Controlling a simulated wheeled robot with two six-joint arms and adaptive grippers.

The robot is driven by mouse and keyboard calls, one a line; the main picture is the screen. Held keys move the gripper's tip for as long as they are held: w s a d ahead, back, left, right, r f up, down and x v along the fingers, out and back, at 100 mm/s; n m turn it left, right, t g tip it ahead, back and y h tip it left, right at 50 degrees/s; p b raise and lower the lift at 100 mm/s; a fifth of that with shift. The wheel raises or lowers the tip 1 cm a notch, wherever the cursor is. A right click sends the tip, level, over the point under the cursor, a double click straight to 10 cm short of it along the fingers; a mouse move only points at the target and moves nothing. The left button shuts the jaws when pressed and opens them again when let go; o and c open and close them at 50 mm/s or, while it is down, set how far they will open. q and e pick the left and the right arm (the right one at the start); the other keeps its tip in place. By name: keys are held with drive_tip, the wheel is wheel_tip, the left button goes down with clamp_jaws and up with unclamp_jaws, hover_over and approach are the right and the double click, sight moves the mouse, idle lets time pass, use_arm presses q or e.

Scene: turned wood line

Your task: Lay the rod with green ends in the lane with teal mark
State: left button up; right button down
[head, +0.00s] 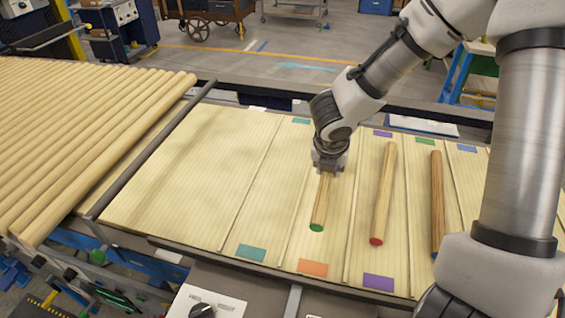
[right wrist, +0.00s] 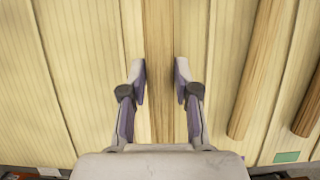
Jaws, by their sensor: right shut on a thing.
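The rod with green ends (head: 321,203) is light wood, with one green end facing the near edge. My right gripper (head: 328,165) is shut on its far part, and the rod also runs between the fingers (right wrist: 160,85) in the right wrist view. The rod is over the lane with the orange mark (head: 313,268); whether it touches the board I cannot tell. The lane with the teal mark (head: 251,252) is just left of it and empty. Its far teal mark (head: 301,121) also shows. The rod's far end is hidden behind the gripper. My left gripper is out of view.
A red-ended rod (head: 383,195) lies in the lane to the right, with a darker blue-ended rod (head: 437,200) beyond it. Thin raised dividers separate the lanes. Many plain rods (head: 95,125) lie at the left behind a dark bar (head: 150,150).

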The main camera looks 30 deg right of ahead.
drive_tip(key=w+a, duration=0.1)
drive_tip(key=w+a+p, duration=0.1)
drive_tip(key=w, duration=0.1)
drive_tip(key=w+a+p, duration=0.1)
drive_tip(key=w, duration=0.1)
drive_tip(key=shift+a+r, duration=0.1)
drive_tip(key=shift+r, duration=0.15)
drive_tip(key=p, duration=0.4)
hover_over(281, 172)
drive_tip(key=shift+s+a+f, duration=0.25)
drive_tip(key=shift+s+f, duration=0.2)
drive_tip(key=shift+f, duration=0.35)
drive_tip(key=f+b, duration=0.3)
drive_tip(key=shift+s+a+f+b, duration=0.3)
drive_tip(key=shift+a+f, duration=0.05)
drive_tip(key=shift+f, duration=0.05)
drive_tip(key=shift+w+d+f, duration=0.15)
drive_tip(key=shift+w, duration=0.25)
drive_tip(key=shift+f, duration=0.1)
drive_tip(key=shift+s, duration=0.2)
drive_tip(key=c, duration=0.8)
unclamp_jaws()
drive_tip(key=shift+s, duration=0.1)
drive_tip(key=shift+c, duration=0.2)
